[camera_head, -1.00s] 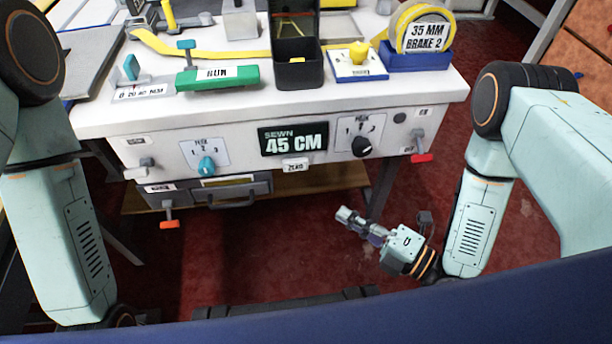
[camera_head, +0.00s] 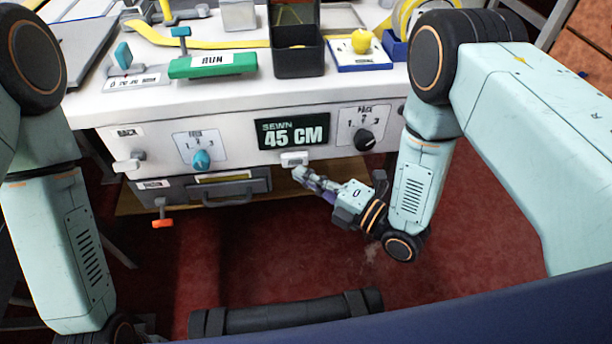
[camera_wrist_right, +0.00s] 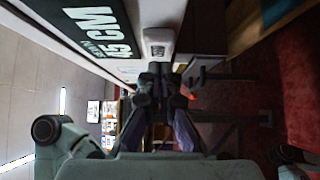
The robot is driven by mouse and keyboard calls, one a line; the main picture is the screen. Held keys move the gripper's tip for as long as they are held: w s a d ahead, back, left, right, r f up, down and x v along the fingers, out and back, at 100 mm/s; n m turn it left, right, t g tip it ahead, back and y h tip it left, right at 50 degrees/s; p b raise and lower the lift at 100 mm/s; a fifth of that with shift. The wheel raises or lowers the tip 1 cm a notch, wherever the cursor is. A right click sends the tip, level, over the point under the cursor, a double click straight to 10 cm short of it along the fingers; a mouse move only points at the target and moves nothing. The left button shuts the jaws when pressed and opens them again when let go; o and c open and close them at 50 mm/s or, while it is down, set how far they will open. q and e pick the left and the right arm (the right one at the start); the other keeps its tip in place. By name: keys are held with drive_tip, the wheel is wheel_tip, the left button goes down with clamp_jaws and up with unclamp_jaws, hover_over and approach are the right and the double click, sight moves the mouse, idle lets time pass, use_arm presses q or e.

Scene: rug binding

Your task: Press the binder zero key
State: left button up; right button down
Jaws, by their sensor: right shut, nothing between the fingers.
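The binder zero key (camera_head: 294,159) is a small white key on the front panel, just below the dark "SEWN 45 CM" display (camera_head: 293,134). In the right wrist view the key (camera_wrist_right: 158,42) sits just beyond the fingertips, beside the display (camera_wrist_right: 97,30). My right gripper (camera_head: 301,173) is shut and empty, its tips just below and in front of the key. The right wrist view shows the closed fingers (camera_wrist_right: 160,78) pointing at the key; I cannot tell whether they touch it. My left gripper is out of view; only the left arm shows.
A blue knob (camera_head: 201,160) and a black knob (camera_head: 364,140) flank the display. A drawer with a handle (camera_head: 231,198) and an orange-tipped lever (camera_head: 162,222) are lower left. A green RUN bar (camera_head: 212,65) and a black bin (camera_head: 298,58) are on top.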

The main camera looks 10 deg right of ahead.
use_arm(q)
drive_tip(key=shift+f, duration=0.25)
use_arm(e)
drive_tip(key=shift+w, duration=0.55)
